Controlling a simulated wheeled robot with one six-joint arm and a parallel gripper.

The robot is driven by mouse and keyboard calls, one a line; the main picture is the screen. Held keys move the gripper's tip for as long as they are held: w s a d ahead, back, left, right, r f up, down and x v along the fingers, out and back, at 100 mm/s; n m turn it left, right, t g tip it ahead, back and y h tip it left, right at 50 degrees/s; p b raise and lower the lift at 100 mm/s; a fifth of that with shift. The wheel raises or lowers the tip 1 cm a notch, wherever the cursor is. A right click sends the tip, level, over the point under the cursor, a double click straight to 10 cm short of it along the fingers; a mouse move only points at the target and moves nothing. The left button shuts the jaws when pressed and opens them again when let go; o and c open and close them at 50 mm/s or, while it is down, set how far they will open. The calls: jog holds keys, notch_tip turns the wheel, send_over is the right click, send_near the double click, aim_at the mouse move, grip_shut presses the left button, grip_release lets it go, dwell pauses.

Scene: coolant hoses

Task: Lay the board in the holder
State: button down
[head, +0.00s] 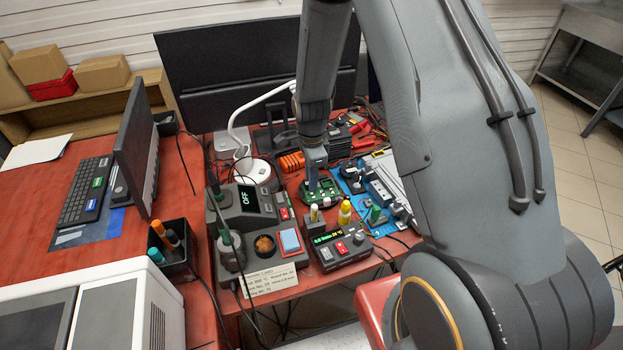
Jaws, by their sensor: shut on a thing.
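A green circuit board (325,197) is in the middle of the bench, left of the blue mat. My gripper (313,186) points down from above at the board's upper left part and is shut on it. The jaws are small here, and I cannot tell whether the board touches the bench. A grey metal fixture with rails and blocks (378,190), which looks like the holder, sits on the blue mat to the right of the board. My arm hides part of its right side.
A soldering station (246,203) showing OFF stands left of the board. A smaller lit unit (341,249) and yellow-capped bottles (345,212) stand in front. Red tools and cables lie at the back right.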

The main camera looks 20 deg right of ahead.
dwell(0.3)
jog(key=c, duration=1.6)
grip_release()
jog(key=shift+w, duration=0.15)
jog(key=shift+w, duration=0.1)
jog(key=shift+c, duration=1.1)
jog(key=shift+r, duration=0.1)
